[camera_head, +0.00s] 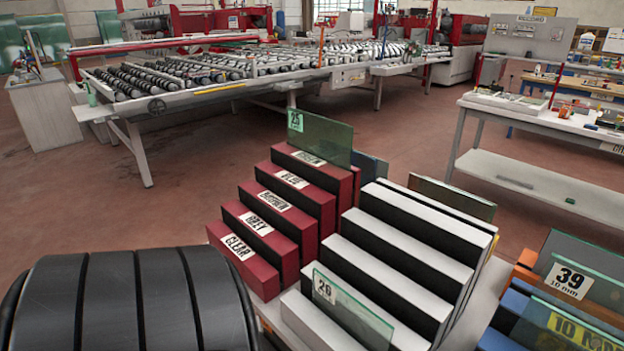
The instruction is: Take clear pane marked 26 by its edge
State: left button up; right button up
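A clear pane (358,317) with a white label stands on edge in the front slot of the white stepped rack (408,237). The label's number looks like 26 or 20; its second digit is hard to read. The pane's top edge slopes down to the right, and its lower part is hidden in the rack. A greenish pane (325,140) with a green label that looks like 25 stands at the back of the red stepped rack (300,196). Neither of my grippers shows in this view.
The red rack's steps carry labels, with CLEAR at the front. Another pane (452,197) stands behind the white rack. A roller table (230,72) and a workbench (540,118) stand beyond open floor.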

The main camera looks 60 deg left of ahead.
aim_at(361, 322)
jog(key=j+u, duration=0.1)
jog(key=u, duration=0.4)
jog(key=j+u, duration=0.1)
jog(key=u, duration=0.35)
jog(key=j+u, duration=0.1)
jog(key=u, duration=0.4)
jog(key=k+j, duration=0.05)
